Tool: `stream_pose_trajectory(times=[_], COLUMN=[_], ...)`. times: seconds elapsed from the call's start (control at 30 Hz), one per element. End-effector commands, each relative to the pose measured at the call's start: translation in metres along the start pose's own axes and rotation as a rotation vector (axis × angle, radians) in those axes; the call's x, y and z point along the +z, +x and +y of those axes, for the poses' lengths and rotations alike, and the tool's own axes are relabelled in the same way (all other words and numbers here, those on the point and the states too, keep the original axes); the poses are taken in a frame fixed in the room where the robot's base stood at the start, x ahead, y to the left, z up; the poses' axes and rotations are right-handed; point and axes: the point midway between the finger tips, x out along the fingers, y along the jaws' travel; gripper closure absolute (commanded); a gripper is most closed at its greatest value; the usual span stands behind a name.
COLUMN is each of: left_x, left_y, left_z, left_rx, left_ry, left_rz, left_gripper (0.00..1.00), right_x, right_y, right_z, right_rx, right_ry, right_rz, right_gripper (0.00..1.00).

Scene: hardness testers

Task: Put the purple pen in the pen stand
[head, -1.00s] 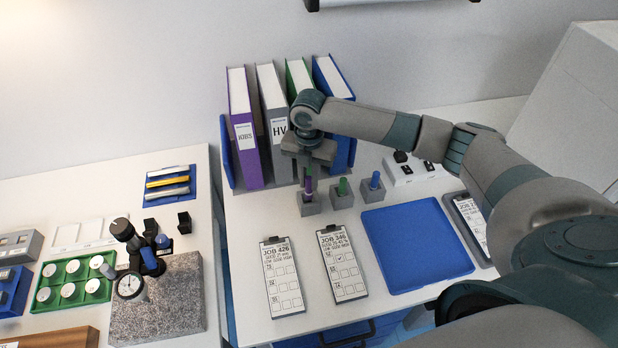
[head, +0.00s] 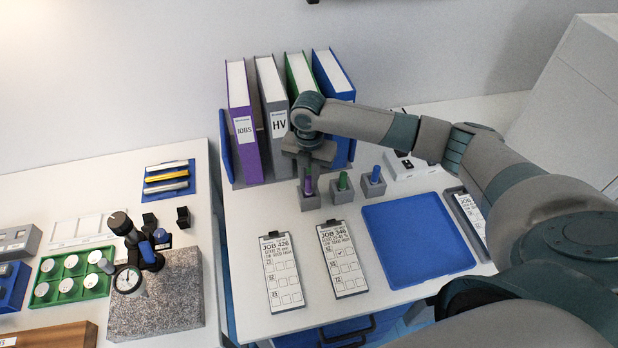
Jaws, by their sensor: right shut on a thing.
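The purple pen (head: 309,186) is upright at the leftmost of three small grey pen stands (head: 311,202). Its lower end meets the top of that stand, and I cannot tell how deep it sits. My right gripper (head: 308,173) is directly above the stand, pointing down and shut on the pen's upper part. The gripper hides the top of the pen. My left gripper is out of view.
A green pen (head: 343,181) and a blue pen (head: 376,174) stand in the neighbouring grey stands to the right. Upright binders (head: 243,135) are close behind. Two clipboards (head: 282,275) and an empty blue tray (head: 412,243) lie in front.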

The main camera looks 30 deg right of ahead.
Motion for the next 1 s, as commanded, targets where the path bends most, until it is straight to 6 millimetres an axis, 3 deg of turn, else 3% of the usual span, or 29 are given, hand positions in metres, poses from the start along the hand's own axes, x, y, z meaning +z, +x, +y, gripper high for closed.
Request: stream_pose_trajectory(times=[0.33, 0.37, 0.43, 0.77, 1.0], left_x=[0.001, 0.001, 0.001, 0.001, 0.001], left_y=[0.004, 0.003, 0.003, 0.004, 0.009], left_z=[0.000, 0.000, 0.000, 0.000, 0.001], left_rx=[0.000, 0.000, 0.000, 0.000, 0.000], left_ry=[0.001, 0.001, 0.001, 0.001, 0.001], left_rz=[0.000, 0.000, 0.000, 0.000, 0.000], left_gripper=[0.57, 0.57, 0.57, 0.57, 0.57], right_x=[0.000, 0.000, 0.000, 0.000, 0.001], right_y=[0.009, 0.008, 0.008, 0.008, -0.005], right_z=[0.000, 0.000, 0.000, 0.000, 0.001], right_rx=[0.001, 0.001, 0.001, 0.000, 0.003], right_ry=[0.000, 0.000, 0.000, 0.000, 0.000], right_rz=[0.000, 0.000, 0.000, 0.000, 0.000], right_gripper=[1.00, 0.77, 0.62, 0.62, 0.62])
